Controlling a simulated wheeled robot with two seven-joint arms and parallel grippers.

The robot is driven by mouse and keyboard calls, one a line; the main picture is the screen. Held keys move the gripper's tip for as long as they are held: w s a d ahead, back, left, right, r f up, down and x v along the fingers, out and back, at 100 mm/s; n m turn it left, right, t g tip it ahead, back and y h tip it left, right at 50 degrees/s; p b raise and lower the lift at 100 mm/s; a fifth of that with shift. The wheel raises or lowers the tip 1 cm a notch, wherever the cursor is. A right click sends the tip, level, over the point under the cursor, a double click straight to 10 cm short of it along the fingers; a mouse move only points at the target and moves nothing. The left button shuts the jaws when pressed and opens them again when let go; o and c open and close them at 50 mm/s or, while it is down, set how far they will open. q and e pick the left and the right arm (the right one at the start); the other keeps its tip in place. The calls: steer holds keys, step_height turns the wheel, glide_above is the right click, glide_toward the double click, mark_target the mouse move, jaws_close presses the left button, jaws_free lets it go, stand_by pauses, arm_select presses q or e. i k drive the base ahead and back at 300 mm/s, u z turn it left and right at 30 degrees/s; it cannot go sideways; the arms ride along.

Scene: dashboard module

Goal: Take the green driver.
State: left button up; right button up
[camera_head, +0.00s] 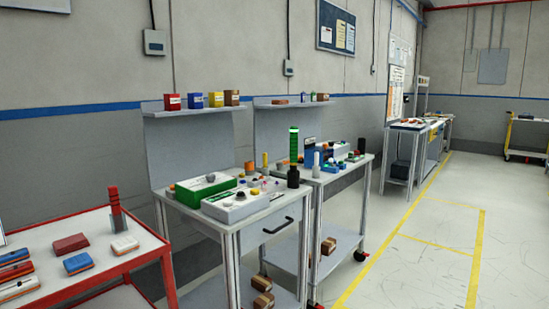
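A tall upright green tool (294,145), which looks like the green driver, stands at the right end of the nearer grey workbench (235,228). Its lower part is a black round piece (293,177); I cannot tell whether this is a holder or part of the tool. Neither of my grippers is in view.
Green-and-white (205,187) and white (235,204) modules lie on the nearer bench, with small parts beside them. A red-edged table (148,255) with several blocks stands at the front left. Another bench stands behind on the right. The floor (420,235) at right is clear.

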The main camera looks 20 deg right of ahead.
mark_target(293, 129)
steer(key=z, duration=0.7)
steer(key=i, duration=0.7)
steer(key=z, duration=0.55)
steer(key=i, duration=0.9)
steer(key=u, duration=0.5)
